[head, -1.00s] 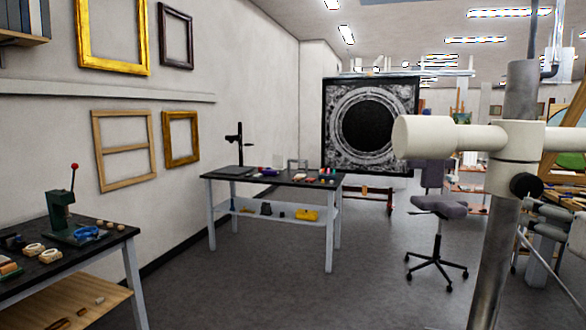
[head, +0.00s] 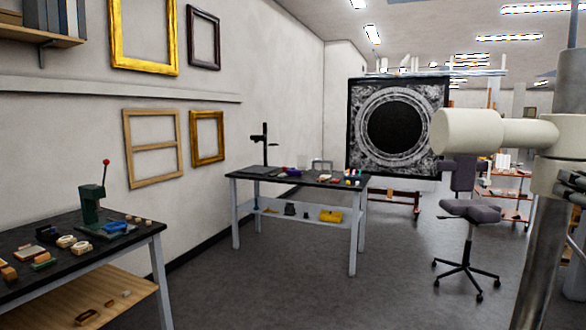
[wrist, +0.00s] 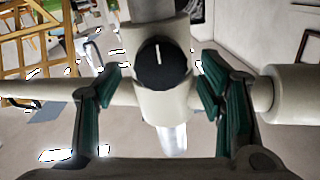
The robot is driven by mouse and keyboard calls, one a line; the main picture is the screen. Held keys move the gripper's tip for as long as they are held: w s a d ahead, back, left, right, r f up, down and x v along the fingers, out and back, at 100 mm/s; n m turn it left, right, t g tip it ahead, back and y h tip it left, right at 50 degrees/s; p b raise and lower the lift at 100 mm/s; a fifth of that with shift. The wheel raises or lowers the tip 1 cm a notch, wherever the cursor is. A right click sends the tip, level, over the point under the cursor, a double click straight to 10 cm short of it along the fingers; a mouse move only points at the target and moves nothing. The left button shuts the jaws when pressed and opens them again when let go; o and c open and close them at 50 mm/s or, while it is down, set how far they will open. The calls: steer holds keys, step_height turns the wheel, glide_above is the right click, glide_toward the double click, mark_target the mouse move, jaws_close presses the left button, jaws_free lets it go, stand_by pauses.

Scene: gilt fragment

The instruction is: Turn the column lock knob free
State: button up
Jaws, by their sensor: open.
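The column lock knob (wrist: 163,68) is a round black knob with one white line, which stands nearly upright in the wrist view. It sits on a cream clamp collar (wrist: 165,105) around a metal column. My gripper (wrist: 160,82) is open, with green-padded fingers left and right of the knob. A gap shows on each side, and nothing is held. How far the fingertips are from the knob in depth I cannot tell.
A thick cream cross arm (head: 480,131) sticks out left from the collar; it also spans the wrist view on both sides of the fingers. A worktable (head: 300,181) and a nearer bench (head: 110,245) are at left. Open floor lies between.

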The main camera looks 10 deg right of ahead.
steer(key=shift+x, duration=1.3)
steer(key=shift+c, duration=0.6)
steer(key=c, duration=1.1)
steer(key=shift+o, duration=0.2)
